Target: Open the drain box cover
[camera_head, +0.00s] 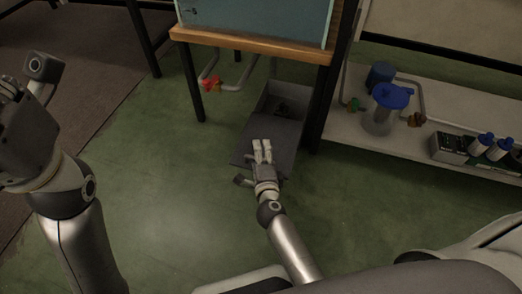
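The grey drain box (308,94) stands on the green floor beneath the wooden table. Its back part is uncovered and shows a dark object (283,108) inside. A flat grey cover panel (285,133) lies over the front part. My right gripper (252,163) is over the front of this panel, its fingers extended toward the box and its thumb out to the left. Nothing shows in its grasp; whether it touches the panel is not clear. My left gripper (32,98) is raised at the far left, away from the box, partly cut off by the picture edge.
The wooden table (250,43) carries a blue-green tank above the box. Its dark legs stand on both sides. A grey pipe with a red valve (210,84) hangs left. A low shelf (378,143) at right holds a blue-lidded jar (382,116) and bottles. Floor to the left is clear.

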